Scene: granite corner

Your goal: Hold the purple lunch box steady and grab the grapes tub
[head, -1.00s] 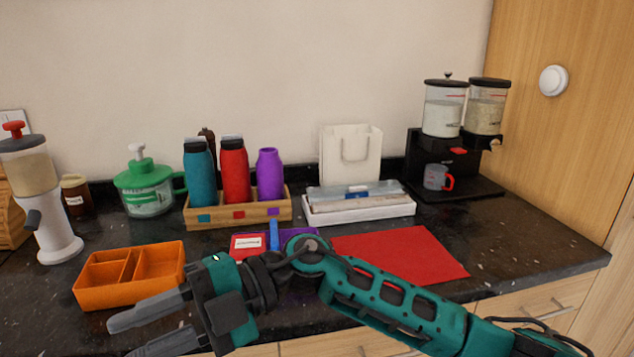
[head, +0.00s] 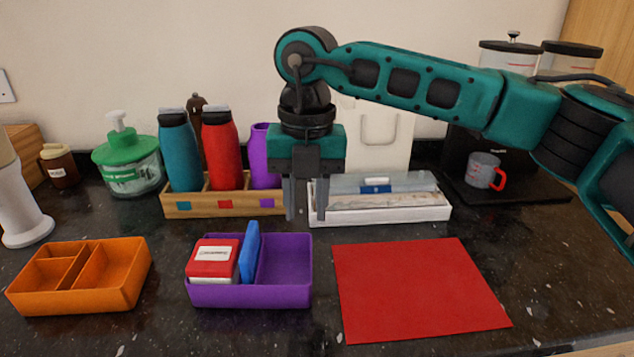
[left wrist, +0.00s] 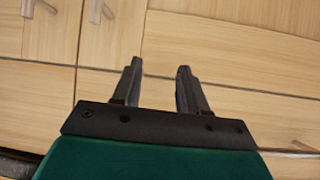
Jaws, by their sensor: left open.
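The purple lunch box (head: 290,293) sits on the dark counter in the head view. Its left part holds a red-lidded tub (head: 212,258) with a white label that I cannot read, and a blue flat item (head: 250,252) stands upright beside it. The box's right part looks empty. I cannot tell whether the red-lidded tub is the grapes tub. My right gripper (head: 305,216) points down above and behind the box's right back edge, open and empty. My left gripper (left wrist: 155,75) shows only in the left wrist view, open and empty, in front of wooden cabinet fronts.
An orange divided box (head: 112,290) stands left of the lunch box, and a red mat (head: 415,290) lies bare to its right. Behind are a wooden crate (head: 215,206) with bottles and a white tray (head: 400,215). A drinks dispenser stand (head: 530,188) is at right.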

